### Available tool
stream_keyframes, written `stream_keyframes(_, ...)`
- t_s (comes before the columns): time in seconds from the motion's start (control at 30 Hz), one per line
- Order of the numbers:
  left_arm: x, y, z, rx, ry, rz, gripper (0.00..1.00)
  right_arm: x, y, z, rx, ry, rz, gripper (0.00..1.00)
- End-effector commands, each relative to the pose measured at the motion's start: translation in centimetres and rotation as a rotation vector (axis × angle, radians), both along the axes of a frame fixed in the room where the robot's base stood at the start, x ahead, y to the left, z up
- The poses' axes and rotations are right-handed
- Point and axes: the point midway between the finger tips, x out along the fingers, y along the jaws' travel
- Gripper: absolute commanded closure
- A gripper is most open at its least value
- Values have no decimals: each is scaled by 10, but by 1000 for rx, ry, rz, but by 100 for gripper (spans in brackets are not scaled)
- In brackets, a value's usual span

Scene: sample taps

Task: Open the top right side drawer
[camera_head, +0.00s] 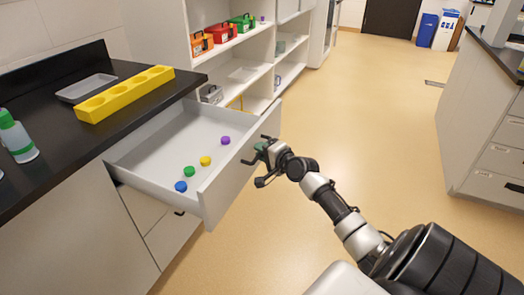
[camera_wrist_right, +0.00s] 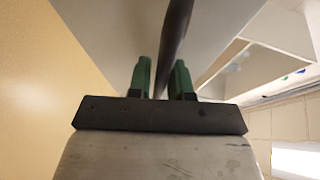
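A white drawer (camera_head: 228,182) under the black counter on the left is pulled well out, its inside in view. Purple, yellow, green and blue caps lie in it. My right gripper (camera_head: 265,150) is at the upper outer side of the drawer front. In the right wrist view, the green fingers of my right gripper (camera_wrist_right: 161,80) are close together on either side of the dark handle bar (camera_wrist_right: 175,35), shut on it. My left gripper is not in view.
On the counter (camera_head: 55,138) are a yellow block with holes (camera_head: 125,93), a grey tray (camera_head: 86,87) and a green-capped bottle (camera_head: 17,140). Shelves (camera_head: 250,50) with colored boxes stand behind the drawer. The floor (camera_head: 370,130) to the right is clear up to another cabinet (camera_head: 470,130).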

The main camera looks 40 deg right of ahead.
Motion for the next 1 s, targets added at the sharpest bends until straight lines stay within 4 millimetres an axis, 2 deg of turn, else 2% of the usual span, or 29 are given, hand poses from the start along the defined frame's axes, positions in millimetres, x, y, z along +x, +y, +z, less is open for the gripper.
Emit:
stream_keyframes(0.03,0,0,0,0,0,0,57,0,0,0,0,0,0,72)
stream_keyframes(0.1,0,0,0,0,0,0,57,0,0,0,0,0,0,63)
stream_keyframes(0.47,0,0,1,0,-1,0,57,-6,0,2,0,-1,-1,63)
stream_keyframes(0.57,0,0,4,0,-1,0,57,-19,0,4,0,1,-1,63)
stream_keyframes(0.8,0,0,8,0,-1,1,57,-67,1,12,0,2,0,63)
stream_keyframes(1.0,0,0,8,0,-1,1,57,-96,1,18,1,1,0,63)
